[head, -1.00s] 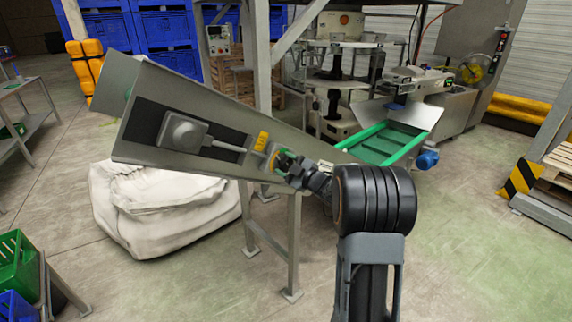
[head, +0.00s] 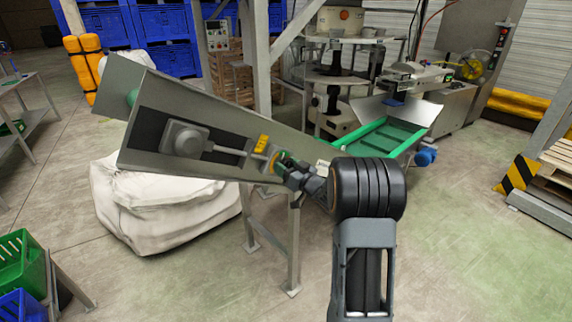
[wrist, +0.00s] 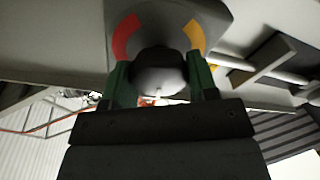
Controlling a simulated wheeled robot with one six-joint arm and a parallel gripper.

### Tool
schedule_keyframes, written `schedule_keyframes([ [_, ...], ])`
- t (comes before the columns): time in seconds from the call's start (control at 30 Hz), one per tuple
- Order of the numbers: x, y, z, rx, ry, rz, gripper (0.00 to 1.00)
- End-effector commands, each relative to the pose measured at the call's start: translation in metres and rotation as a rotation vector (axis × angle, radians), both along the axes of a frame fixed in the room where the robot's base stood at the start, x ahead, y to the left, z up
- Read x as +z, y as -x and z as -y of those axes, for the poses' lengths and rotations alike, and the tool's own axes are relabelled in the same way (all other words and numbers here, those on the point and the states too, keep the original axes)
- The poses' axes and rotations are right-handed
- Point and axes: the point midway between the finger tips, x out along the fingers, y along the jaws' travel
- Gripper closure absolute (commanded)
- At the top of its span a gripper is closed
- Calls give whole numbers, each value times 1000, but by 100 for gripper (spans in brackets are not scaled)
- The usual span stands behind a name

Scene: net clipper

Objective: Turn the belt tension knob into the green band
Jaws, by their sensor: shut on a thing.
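The dark belt tension knob (wrist: 158,72) sits on a grey round dial plate (wrist: 160,20) in the wrist view. The plate has a red-to-orange arc (wrist: 123,36) on the left and a yellow arc (wrist: 194,36) on the right. I cannot make out the green band or a pointer. My gripper (wrist: 160,84) is shut on the knob, one green finger on each side. In the head view, my gripper (head: 284,163) meets the side of the sloping grey conveyor (head: 215,160), and the knob is mostly hidden there.
A grey motor box (head: 184,138) and a yellow label (head: 262,142) are on the conveyor's side, left of my gripper. A white bulk bag (head: 160,215) lies below. A green-edged belt (head: 385,140) stands behind to the right.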

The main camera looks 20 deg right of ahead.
Motion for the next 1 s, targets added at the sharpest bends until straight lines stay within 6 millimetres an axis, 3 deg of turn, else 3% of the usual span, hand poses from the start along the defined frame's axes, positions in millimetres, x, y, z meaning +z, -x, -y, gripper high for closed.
schedule_keyframes([
  [0.4, 0, 0, 0, 0, -169, -62, 70],
  [0.97, -1, 0, 0, 1, -195, -71, 70],
  [1.0, -1, 0, 0, 1, -195, -71, 46],
])
